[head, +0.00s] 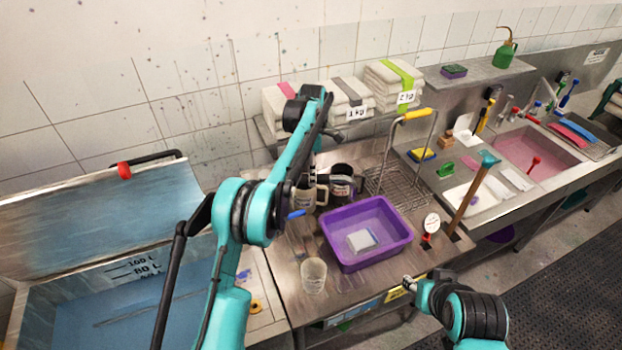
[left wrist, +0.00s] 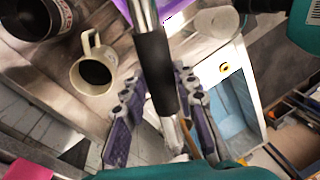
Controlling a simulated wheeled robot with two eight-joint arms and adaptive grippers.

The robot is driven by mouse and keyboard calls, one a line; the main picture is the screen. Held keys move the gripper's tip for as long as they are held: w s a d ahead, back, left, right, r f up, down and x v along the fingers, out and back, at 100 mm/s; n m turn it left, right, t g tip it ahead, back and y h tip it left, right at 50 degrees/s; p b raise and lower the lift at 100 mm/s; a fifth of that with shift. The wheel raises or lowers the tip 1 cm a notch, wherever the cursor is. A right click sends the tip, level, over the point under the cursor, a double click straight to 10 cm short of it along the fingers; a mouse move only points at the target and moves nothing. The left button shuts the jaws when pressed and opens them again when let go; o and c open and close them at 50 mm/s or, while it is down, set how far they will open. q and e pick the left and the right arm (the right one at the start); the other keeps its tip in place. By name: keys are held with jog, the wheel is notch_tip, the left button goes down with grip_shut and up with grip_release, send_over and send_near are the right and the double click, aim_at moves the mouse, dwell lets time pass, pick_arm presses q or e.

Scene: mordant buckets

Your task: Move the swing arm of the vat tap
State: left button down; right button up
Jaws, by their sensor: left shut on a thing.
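In the left wrist view, the swing arm (left wrist: 155,70) is a metal tube with a black sleeve. My left gripper (left wrist: 160,100) has its purple-grey fingers on either side of the sleeve, shut on it. In the head view, my left gripper (head: 312,180) reaches down near the mugs, and my arm hides most of the tap. The vat (head: 110,300) stands at lower left with blue liquid and its lid raised; it also shows in the left wrist view (left wrist: 236,82). My right gripper (head: 412,284) is at the counter's front edge, too small to read.
A cream mug (head: 305,200) and a dark mug (head: 343,184) stand close by the left gripper. A purple tub (head: 365,262) and a clear glass (head: 314,274) are in front. A wire rack (head: 408,175) is behind, with folded cloth stacks (head: 392,82) on the shelf.

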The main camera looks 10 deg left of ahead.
pick_arm(q)
jog(key=shift+w+a+n+p, duration=0.25)
jog(key=shift+w+n+p, duration=0.1)
jog(key=shift+w+n, duration=0.45)
jog(key=shift+w, duration=0.1)
jog(key=c, duration=1.2)
grip_release()
